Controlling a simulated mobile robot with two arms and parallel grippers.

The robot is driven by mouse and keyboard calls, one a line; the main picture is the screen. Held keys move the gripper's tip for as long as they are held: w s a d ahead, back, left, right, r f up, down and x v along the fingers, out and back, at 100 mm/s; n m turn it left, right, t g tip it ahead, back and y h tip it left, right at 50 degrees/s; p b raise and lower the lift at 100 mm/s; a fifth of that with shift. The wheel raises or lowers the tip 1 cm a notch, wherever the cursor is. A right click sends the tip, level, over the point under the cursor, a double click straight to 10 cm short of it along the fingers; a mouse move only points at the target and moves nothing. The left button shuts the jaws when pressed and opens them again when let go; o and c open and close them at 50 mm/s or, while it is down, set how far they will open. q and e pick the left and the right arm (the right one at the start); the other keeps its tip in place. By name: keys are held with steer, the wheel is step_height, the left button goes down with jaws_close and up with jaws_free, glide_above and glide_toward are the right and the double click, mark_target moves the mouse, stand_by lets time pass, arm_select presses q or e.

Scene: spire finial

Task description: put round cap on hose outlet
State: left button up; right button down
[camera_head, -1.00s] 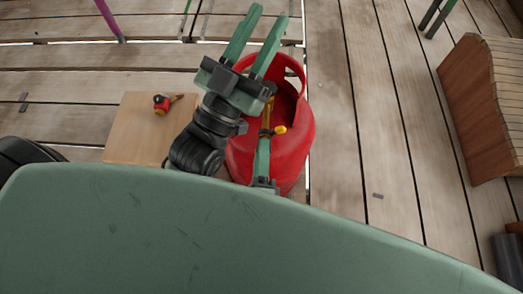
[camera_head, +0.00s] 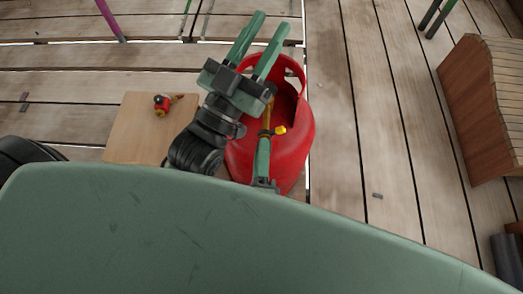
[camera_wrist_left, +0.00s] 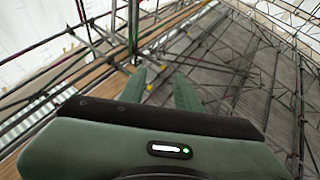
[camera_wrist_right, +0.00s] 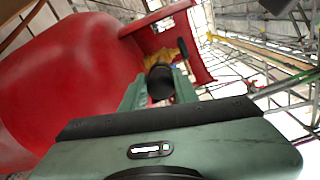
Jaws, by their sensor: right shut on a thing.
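A red gas cylinder (camera_head: 293,150) stands upright, with a brass valve (camera_head: 268,112) inside its red collar. My right gripper (camera_head: 264,138) is at the valve, over the cylinder's near side. It is shut on a dark round piece (camera_wrist_right: 160,82), which looks like the round cap, with yellow valve parts (camera_wrist_right: 168,57) right behind it. A small yellow piece (camera_head: 281,130) sticks out beside the fingertips. The hose outlet itself is hidden, so I cannot tell whether the cap touches it. My left gripper (camera_head: 270,24) is open and empty, above the collar.
A wooden board (camera_head: 125,125) left of the cylinder bears a red and yellow tool (camera_head: 163,104). A slatted wooden piece (camera_head: 485,100) stands at the right. The plank floor (camera_head: 365,120) between it and the cylinder is mostly clear. Scaffold poles (camera_wrist_left: 130,35) surround the place.

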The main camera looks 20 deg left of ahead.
arm_select(q)
steer(key=shift+w+f+g+y, duration=0.2)
steer(key=shift+f+g, duration=0.05)
steer(key=shift+f, duration=0.2)
steer(key=shift+w+f+g+y, duration=0.15)
steer(key=shift+f+g+y, duration=0.1)
steer(key=shift+f, duration=0.2)
steer(key=shift+h, duration=0.25)
steer(key=shift+w+a+f+g+y+p, duration=0.1)
steer(key=shift+w+f+g+y+p, duration=0.15)
steer(key=shift+f+g, duration=0.4)
steer(key=shift+w+a+f+g+y+p, duration=0.15)
steer(key=shift+f+g+p, duration=0.2)
steer(key=shift+f, duration=0.55)
steer(key=shift+d+f, duration=0.1)
arm_select(e)
steer(key=shift+w, duration=0.15)
arm_select(q)
steer(key=shift+w+f+g, duration=0.15)
steer(key=shift+f+g, duration=0.15)
arm_select(e)
steer(key=shift+w+a, duration=0.1)
steer(key=shift+w, duration=0.05)
arm_select(q)
steer(key=shift+f, duration=0.1)
steer(key=shift+f, duration=0.2)
arm_select(e)
steer(key=shift+w, duration=0.2)
